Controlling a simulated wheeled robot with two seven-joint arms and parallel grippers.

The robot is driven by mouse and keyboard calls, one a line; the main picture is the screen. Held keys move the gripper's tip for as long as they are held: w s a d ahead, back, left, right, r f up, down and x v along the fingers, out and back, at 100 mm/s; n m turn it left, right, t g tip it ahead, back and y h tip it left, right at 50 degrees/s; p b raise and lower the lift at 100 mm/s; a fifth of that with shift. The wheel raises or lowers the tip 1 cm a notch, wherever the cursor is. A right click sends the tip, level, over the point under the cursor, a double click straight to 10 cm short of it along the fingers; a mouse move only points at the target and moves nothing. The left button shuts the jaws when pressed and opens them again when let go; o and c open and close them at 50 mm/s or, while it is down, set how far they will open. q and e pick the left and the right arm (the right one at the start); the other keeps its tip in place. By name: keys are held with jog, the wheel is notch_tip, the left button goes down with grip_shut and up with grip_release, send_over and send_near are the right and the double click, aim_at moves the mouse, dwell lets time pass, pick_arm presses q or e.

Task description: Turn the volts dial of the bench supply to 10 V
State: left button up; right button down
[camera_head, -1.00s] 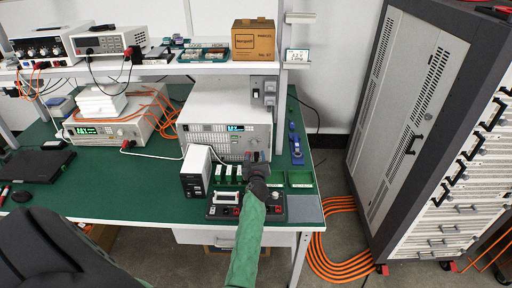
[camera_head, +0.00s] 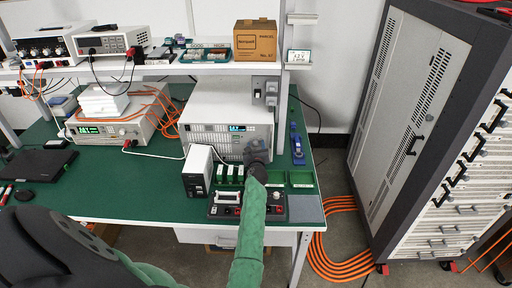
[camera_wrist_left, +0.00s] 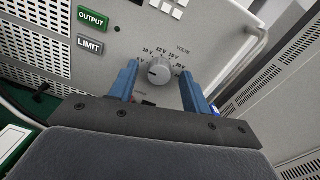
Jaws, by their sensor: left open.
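The bench supply (camera_head: 228,104) is a large pale box with a lit blue display, at the back right of the green bench. Its round grey volts dial (camera_wrist_left: 160,75) shows in the left wrist view, with voltage marks around it. The dial's exact setting is too small to read surely. My left gripper (camera_head: 258,150) is in front of the supply's right side and hides the dial in the head view. In the wrist view its two blue fingers are open, one on each side of the dial, with gaps visible. My right gripper is not in view.
Green OUTPUT (camera_wrist_left: 92,19) and grey LIMIT (camera_wrist_left: 90,45) buttons sit left of the dial. A metal handle stands at the panel's right. A small white box (camera_head: 199,170) and a black test board (camera_head: 226,211) lie below the supply. A tall cabinet (camera_head: 410,110) stands right.

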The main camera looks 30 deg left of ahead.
pick_arm(q)
jog(key=shift+c, duration=0.5)
jog(key=c, duration=0.7)
jog(key=shift+c, duration=1)
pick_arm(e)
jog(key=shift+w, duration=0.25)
pick_arm(q)
jog(key=shift+m, duration=0.4)
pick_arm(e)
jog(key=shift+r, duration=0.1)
pick_arm(q)
jog(key=m, duration=0.2)
jog(key=shift+m, duration=0.4)
jog(key=shift+m+p, duration=0.5)
jog(key=shift+m, duration=0.7)
jog(key=shift+f+m, duration=0.1)
jog(key=shift+m, duration=0.6)
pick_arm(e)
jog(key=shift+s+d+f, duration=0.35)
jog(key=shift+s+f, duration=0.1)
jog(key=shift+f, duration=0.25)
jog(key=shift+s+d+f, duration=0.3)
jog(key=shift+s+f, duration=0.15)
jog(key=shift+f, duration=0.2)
